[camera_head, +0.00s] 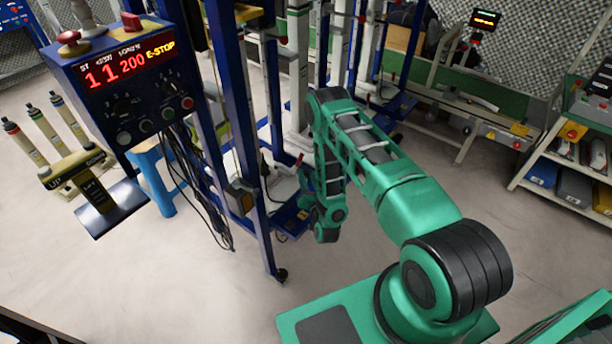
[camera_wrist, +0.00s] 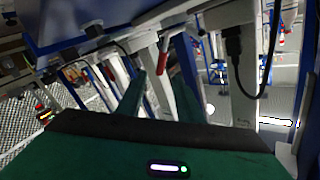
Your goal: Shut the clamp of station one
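My arm reaches from the lower right to the blue frame of the station (camera_head: 241,120) in the head view. My gripper is mostly hidden behind my own arm there. In the wrist view two dark green fingers of my gripper (camera_wrist: 158,101) stand apart with nothing seen between their tips. A lever with a red grip (camera_wrist: 162,57), which looks like the clamp's handle, hangs just beyond the fingers, apart from them. A small red tip (camera_head: 299,160) shows beside the blue frame in the head view. Whether the clamp is open or shut cannot be told.
A blue control box (camera_head: 128,86) reads "11 200 E-STOP", with loose cables (camera_head: 200,190) below it. A blue stool (camera_head: 160,175) stands behind it.

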